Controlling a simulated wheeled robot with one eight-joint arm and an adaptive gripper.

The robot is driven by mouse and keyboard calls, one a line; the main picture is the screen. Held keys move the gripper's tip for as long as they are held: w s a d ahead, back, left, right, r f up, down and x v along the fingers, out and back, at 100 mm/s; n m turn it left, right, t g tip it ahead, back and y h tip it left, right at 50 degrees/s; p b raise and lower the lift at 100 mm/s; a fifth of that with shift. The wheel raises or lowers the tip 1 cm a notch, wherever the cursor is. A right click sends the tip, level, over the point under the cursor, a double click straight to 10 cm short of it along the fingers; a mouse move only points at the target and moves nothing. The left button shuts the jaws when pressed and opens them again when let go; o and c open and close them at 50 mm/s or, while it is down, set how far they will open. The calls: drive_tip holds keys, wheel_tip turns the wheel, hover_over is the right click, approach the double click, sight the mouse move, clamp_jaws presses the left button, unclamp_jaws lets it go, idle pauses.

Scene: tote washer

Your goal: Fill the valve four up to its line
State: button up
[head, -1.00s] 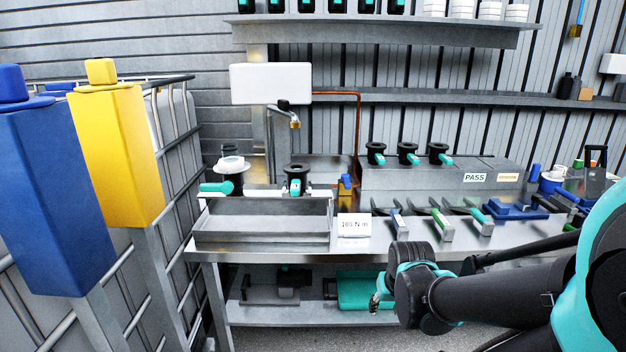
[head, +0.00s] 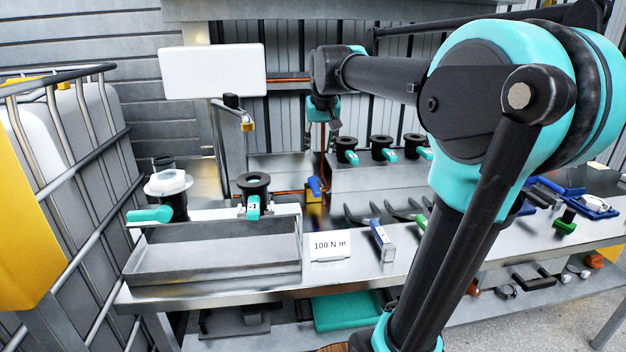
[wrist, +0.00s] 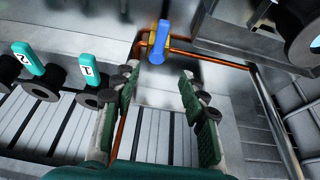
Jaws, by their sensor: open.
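A black valve (head: 253,187) with a teal handle stands upright on the rail of the metal trough; its number tag is too small to read surely. A second black valve (head: 174,193) with a white collar on top and a teal handle stands to its left. The faucet (head: 247,120) with a brass tip hangs above and slightly left of the first valve. A blue-handled tap (head: 315,187) on the copper pipe also shows in the wrist view (wrist: 159,42). My gripper (wrist: 158,95) is open and empty, its green pads on either side, the blue tap beyond them.
Several teal-handled valves stand at the back; two in the wrist view carry tags 1 (wrist: 89,75) and 2 (wrist: 29,58). The metal trough (head: 215,262) and a "100 N m" card (head: 330,246) sit in front. A white box (head: 212,72) hangs on the wall.

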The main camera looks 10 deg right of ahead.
sight(315, 185)
drive_tip(key=x, duration=1.7)
drive_tip(key=shift+w, duration=0.1)
clamp_jaws()
